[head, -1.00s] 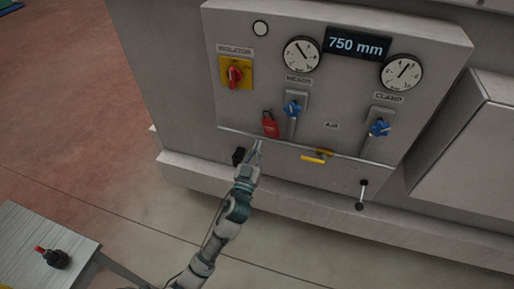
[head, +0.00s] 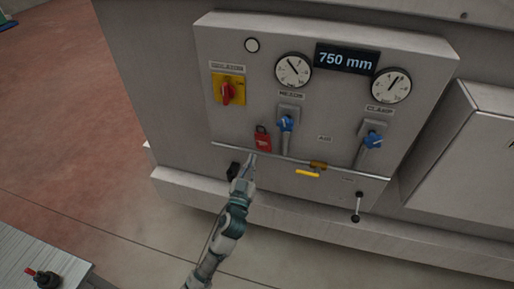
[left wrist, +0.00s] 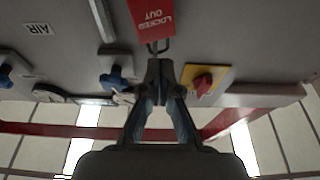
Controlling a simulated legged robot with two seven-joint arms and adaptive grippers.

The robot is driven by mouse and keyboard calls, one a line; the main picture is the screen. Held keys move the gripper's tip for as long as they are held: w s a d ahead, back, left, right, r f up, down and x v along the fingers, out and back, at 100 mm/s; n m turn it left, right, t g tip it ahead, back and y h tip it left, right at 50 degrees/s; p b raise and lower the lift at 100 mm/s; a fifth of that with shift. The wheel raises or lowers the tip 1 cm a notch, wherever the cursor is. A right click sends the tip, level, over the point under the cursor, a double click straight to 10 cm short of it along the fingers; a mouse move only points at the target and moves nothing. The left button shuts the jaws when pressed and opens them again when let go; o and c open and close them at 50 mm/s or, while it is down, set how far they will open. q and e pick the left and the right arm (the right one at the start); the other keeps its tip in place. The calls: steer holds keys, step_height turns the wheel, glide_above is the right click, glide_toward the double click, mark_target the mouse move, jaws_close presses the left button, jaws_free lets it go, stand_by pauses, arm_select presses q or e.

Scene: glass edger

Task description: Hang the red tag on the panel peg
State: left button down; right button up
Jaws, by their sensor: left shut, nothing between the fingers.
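The red tag (head: 263,142) is flat against the grey panel (head: 225,125), upright, left of the HEADS valve and just above the panel's lower rail. A dark loop shows at its top; the peg itself cannot be made out. In the left wrist view, which is upside down, the tag (left wrist: 152,17) reads LOCKED OUT, and its loop lies just beyond my fingertips in the picture. My left gripper (head: 249,159) is shut and empty, just below and left of the tag; it also shows in the left wrist view (left wrist: 159,75). My right gripper is out of view.
The yellow isolator with its red knob (head: 227,91) is up left of the tag. Blue valves (head: 287,123) and (head: 373,140) and a yellow lever (head: 307,173) stick out at right. A table (head: 40,255) with a dark red-tipped object (head: 46,279) stands lower left.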

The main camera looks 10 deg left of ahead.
arm_select(q)
steer(key=shift+w+b, duration=0.45)
steer(key=shift+w, duration=2.1)
steer(key=shift+w+d+b, duration=0.1)
steer(key=shift+w+b, duration=0.35)
steer(key=shift+w, duration=1.05)
steer(key=shift+s+p, duration=0.65)
steer(key=shift+s, duration=0.95)
stand_by(0.4)
steer(key=p, duration=0.2)
glide_toward(260, 141)
steer(key=shift+s+r, duration=1.1)
steer(key=shift+r, duration=0.15)
